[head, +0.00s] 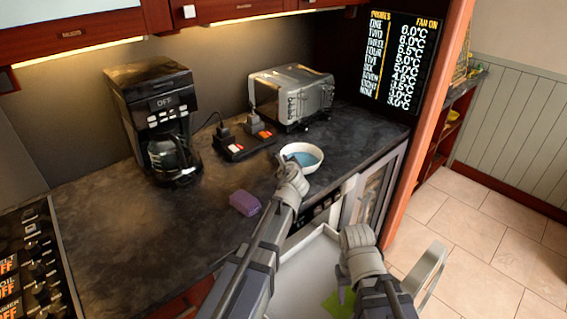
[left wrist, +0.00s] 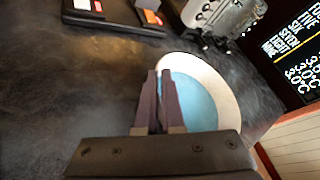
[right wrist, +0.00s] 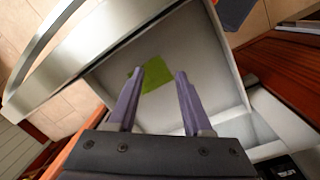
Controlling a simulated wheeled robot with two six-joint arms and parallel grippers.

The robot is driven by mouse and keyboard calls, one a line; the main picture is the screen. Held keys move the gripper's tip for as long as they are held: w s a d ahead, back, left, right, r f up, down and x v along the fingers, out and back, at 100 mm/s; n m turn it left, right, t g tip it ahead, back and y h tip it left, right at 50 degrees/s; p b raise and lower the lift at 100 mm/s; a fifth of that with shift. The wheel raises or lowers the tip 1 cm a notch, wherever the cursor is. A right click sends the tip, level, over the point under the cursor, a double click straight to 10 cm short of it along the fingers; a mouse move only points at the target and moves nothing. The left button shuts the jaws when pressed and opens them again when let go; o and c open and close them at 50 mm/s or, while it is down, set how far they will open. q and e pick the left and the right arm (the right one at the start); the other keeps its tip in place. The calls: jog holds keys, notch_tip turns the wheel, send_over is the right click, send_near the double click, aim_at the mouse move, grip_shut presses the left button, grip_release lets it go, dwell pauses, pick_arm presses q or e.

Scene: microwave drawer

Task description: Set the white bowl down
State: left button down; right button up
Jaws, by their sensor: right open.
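The white bowl (head: 313,165) has a blue inside and is upright near the front edge of the dark counter, right of the middle. It also shows in the left wrist view (left wrist: 222,88). My left gripper (head: 283,166) is at the bowl's near-left rim. In the left wrist view its fingers (left wrist: 160,100) are close together, one on each side of the rim, shut on it. I cannot tell whether the bowl's base touches the counter. My right gripper (right wrist: 158,98) is open and empty over the open drawer (right wrist: 215,75).
A green flat piece (right wrist: 153,74) lies in the drawer. A purple block (head: 244,203) lies left of my left arm. A power strip (head: 245,143), a toaster oven (head: 292,96) and a coffee maker (head: 155,125) stand behind. The counter's left-middle part is clear.

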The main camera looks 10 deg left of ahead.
pick_arm(q)
jog(key=shift+f, duration=0.2)
jog(key=c, duration=1)
grip_release()
jog(key=shift+r, duration=0.1)
jog(key=shift+c, duration=0.2)
jog(key=shift+r, duration=0.15)
jog(key=p+v, duration=0.4)
jog(key=v, duration=0.8)
